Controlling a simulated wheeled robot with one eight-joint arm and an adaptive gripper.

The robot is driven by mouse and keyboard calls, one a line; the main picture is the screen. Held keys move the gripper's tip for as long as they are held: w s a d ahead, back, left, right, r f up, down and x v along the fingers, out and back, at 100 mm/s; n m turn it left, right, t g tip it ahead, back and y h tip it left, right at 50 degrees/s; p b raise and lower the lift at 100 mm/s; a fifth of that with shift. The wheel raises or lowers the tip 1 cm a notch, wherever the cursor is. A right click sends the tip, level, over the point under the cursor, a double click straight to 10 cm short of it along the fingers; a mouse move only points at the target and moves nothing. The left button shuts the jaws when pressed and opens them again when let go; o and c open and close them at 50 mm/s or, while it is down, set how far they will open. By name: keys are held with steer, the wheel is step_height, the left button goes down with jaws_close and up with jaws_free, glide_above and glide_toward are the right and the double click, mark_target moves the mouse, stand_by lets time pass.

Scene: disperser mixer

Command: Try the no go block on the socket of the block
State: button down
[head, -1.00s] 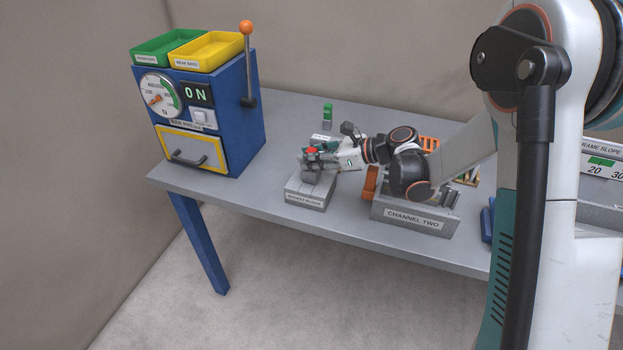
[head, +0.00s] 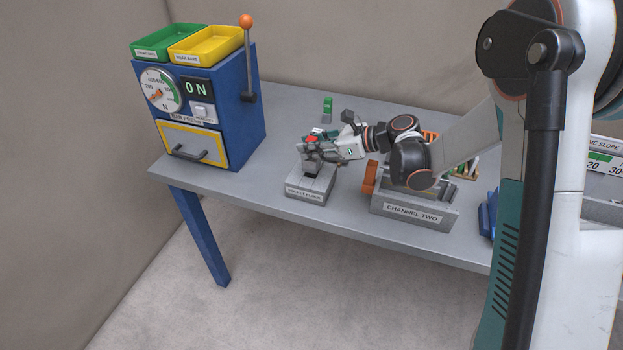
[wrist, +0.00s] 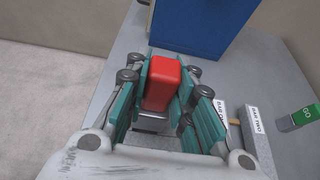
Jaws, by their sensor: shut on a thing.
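My gripper (head: 318,151) is shut on the red-topped no go block (wrist: 163,82), which also shows red between the fingers in the head view (head: 311,139). The fingers grip it from both sides in the wrist view. The grey socket block (head: 309,193) stands on the table just below my gripper. A dark grey part shows between the fingers and the socket block's top. I cannot tell whether the no go block touches the socket, as the fingers hide its lower end and the socket opening.
The green go block (head: 327,108) stands behind, also in the wrist view (wrist: 299,117). Labelled bars (wrist: 254,122) lie right of my gripper. The channel two fixture (head: 413,213) is close on the right. The blue press (head: 237,110) stands at the left. Bare table lies between press and socket block.

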mark_target(312, 138)
steer(key=shift+r+p, duration=1.4)
steer(key=shift+r, duration=1.2)
